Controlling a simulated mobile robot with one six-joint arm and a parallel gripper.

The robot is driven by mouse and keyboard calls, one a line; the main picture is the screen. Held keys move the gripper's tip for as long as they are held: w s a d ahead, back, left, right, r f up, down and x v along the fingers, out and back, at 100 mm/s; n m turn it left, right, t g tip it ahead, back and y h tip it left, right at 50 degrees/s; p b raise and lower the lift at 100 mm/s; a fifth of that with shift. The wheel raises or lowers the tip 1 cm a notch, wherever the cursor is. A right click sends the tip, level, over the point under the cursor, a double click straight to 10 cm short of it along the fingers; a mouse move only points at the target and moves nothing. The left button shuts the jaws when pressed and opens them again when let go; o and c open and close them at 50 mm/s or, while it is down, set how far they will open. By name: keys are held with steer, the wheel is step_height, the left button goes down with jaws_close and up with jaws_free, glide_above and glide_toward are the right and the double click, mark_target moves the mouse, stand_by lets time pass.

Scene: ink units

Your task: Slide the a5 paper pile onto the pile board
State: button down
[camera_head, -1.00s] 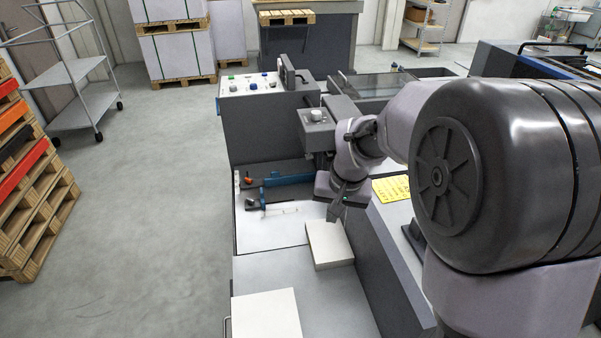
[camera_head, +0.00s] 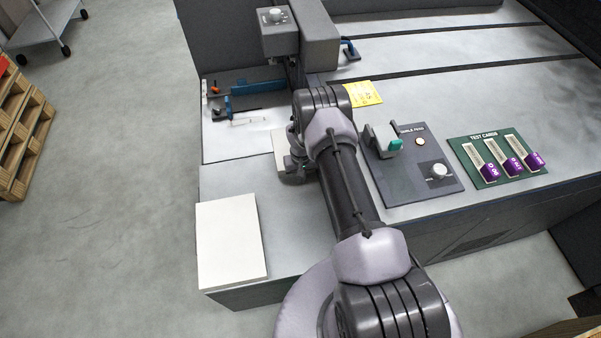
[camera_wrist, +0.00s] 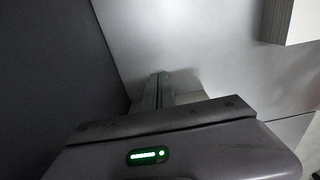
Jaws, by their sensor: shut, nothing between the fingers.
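The a5 paper pile (camera_head: 281,143) is a small white stack, partly hidden behind my arm and gripper in the head view. It lies at the near right edge of a pale plate with blue guides, which looks like the pile board (camera_head: 222,146). My gripper (camera_head: 291,177) points down at the pile's near end; contact cannot be told. In the wrist view my gripper (camera_wrist: 159,88) has its fingers together, with nothing between them. A light patch beside them, seemingly the a5 pile (camera_wrist: 188,96), is mostly hidden by the gripper body.
A larger white paper stack (camera_head: 231,240) lies on the grey table at the near left, also at the wrist view's upper right (camera_wrist: 303,20). A control panel (camera_head: 413,165) and test cards (camera_head: 497,160) are right.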

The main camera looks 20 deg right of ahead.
steer(key=w, duration=0.1)
steer(key=w+b, duration=0.1)
steer(key=w+f+b, duration=0.1)
steer(key=shift+w+d+f, duration=0.1)
steer(key=shift+w+d, duration=0.05)
steer(key=shift+d, duration=0.2)
steer(key=shift+w+r, duration=0.25)
steer(key=shift+w, duration=0.1)
steer(key=w, duration=0.1)
steer(key=w+b, duration=0.2)
steer(key=shift+d+f, duration=0.3)
steer(key=shift+d, duration=0.05)
steer(key=shift+w+r+b, duration=0.15)
steer(key=shift+w+b, duration=0.15)
steer(key=shift+b, duration=0.05)
steer(key=shift+r, duration=0.15)
